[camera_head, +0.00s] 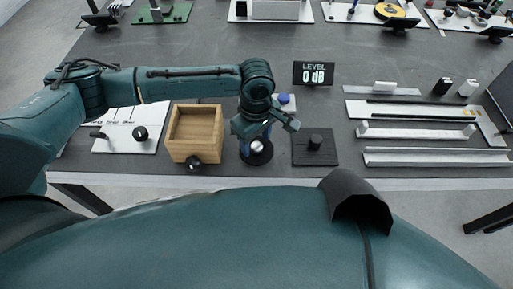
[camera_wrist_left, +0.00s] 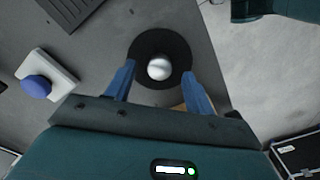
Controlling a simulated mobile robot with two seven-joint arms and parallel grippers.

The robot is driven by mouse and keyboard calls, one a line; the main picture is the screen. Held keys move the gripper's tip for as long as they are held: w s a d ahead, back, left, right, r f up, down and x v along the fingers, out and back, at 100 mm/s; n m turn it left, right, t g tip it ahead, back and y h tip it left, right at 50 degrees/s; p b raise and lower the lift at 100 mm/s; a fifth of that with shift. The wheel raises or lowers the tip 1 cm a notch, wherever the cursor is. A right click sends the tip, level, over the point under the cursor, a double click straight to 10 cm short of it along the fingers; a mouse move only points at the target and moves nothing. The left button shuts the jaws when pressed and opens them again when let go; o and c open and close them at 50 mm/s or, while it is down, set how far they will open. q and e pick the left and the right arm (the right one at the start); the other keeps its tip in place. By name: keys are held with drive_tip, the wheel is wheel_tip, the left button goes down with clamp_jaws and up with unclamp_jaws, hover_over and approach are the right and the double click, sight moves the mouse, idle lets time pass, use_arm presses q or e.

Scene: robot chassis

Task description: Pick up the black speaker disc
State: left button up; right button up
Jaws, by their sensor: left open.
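The black speaker disc (camera_head: 263,157) lies flat on the grey table near its front edge, with a shiny silver dome at its centre. It also shows in the left wrist view (camera_wrist_left: 145,44), right ahead of the fingers. My left gripper (camera_head: 256,147) is open and empty, pointing down over the disc. In the left wrist view its two blue fingers (camera_wrist_left: 158,69) stand apart on either side of the silver dome. I cannot tell whether the fingertips touch the disc. My right gripper is not in view.
A wooden box (camera_head: 174,137) stands close left of the disc. A black square plate with a knob (camera_head: 302,152) is close right. Long white rails (camera_head: 420,134) lie farther right.

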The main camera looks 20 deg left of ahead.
use_arm(q)
drive_tip(key=shift+f, duration=0.75)
drive_tip(key=shift+c, duration=0.4)
drive_tip(key=c, duration=1)
